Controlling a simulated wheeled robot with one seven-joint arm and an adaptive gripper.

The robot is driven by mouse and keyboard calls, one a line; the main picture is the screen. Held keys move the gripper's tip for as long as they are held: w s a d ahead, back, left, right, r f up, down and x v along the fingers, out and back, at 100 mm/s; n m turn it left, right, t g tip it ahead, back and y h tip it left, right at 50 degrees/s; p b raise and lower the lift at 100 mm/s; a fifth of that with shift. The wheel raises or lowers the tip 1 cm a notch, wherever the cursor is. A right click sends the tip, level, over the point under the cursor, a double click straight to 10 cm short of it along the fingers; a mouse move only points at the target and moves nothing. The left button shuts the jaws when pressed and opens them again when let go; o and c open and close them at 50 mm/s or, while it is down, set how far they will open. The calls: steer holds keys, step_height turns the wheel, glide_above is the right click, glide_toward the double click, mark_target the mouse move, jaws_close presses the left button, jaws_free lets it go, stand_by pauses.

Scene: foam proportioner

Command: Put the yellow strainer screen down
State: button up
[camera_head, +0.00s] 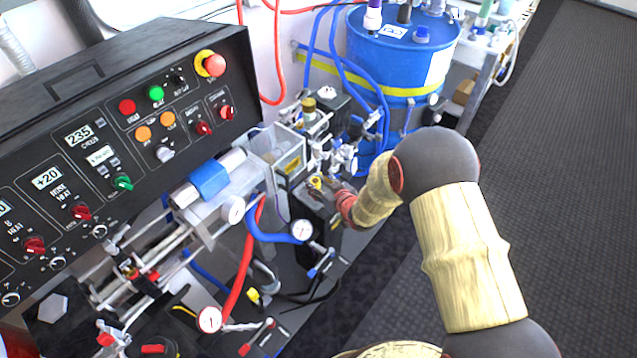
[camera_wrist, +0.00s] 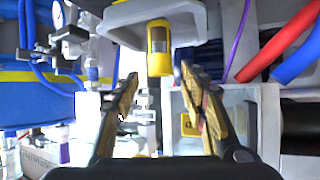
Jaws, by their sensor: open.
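A yellow upright piece with a dark window, which looks like the strainer screen (camera_wrist: 160,52), shows in the wrist view in front of a pale tray-like part. My gripper (camera_wrist: 160,72) is open, with one finger on each side of the line to this piece. The piece appears just beyond the fingertips, with no visible contact. In the head view my gripper (camera_head: 328,187) is over the dark box beside the pumps. A small yellow spot (camera_head: 316,181) shows by its tips; I cannot tell whether it is the same piece.
A blue drum (camera_head: 402,62) stands behind my gripper. A black control panel (camera_head: 110,130) fills the left. A clear-walled box (camera_head: 280,150), gauges, and red and blue hoses crowd the space around my gripper. The dark floor (camera_head: 560,150) at right is clear.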

steer(key=p+v, duration=0.2)
steer(key=v, duration=0.8)
steer(key=s+d+r+m+g+h, duration=0.1)
steer(key=s+d+r+m+h, duration=0.15)
steer(key=d+r, duration=0.55)
steer(key=s+d+r+m+h, duration=0.1)
steer(key=d+r+h, duration=0.25)
steer(key=r, duration=0.85)
steer(key=s+d+r+g, duration=0.1)
steer(key=s+r, duration=0.2)
steer(key=s, duration=0.5)
steer(key=s+d+r+m+g, duration=0.1)
steer(key=s+r, duration=0.3)
steer(key=s, duration=0.5)
steer(key=s+d+r+m+g, duration=0.1)
steer(key=s+d+r+g, duration=0.1)
steer(key=s, duration=0.7)
steer(key=shift+r, duration=0.8)
steer(key=shift+s+d+m, duration=0.1)
steer(key=shift+m, duration=0.15)
